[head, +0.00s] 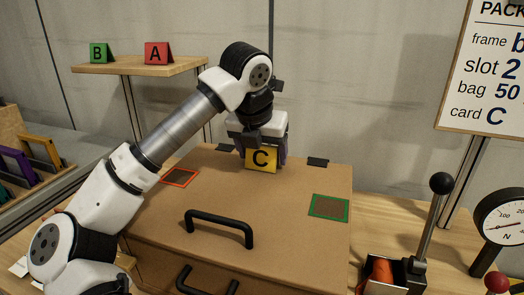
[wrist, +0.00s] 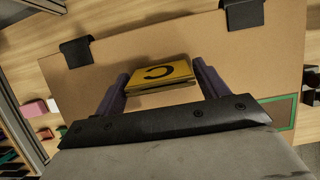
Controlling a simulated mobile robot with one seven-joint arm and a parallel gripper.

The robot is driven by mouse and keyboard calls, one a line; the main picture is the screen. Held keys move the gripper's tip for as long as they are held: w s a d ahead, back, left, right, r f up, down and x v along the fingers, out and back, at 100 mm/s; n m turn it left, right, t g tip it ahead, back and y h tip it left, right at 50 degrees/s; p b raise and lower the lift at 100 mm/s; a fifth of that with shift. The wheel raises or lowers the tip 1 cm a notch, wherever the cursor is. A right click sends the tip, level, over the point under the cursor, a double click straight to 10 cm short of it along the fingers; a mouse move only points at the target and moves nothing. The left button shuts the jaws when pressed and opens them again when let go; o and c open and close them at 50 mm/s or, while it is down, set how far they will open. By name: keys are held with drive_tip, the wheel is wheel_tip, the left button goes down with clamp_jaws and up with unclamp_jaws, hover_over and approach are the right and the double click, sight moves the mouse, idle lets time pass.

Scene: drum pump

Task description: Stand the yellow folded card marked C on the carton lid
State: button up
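The yellow folded card marked C (head: 262,160) is upright at the far part of the brown carton lid (head: 290,185). My gripper (head: 264,157) points down over it.
A red-orange outlined square (head: 180,177) and a green outlined square (head: 330,207) mark the lid. A black handle (head: 219,226) stands at its front. Cards B (head: 98,53) and A (head: 157,53) stand on a shelf (head: 140,66). A lever (head: 430,225) and gauge (head: 503,220) are at right.

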drive_tip(key=shift+o, duration=1)
drive_tip(key=shift+r, duration=0.2)
drive_tip(key=v, duration=1.2)
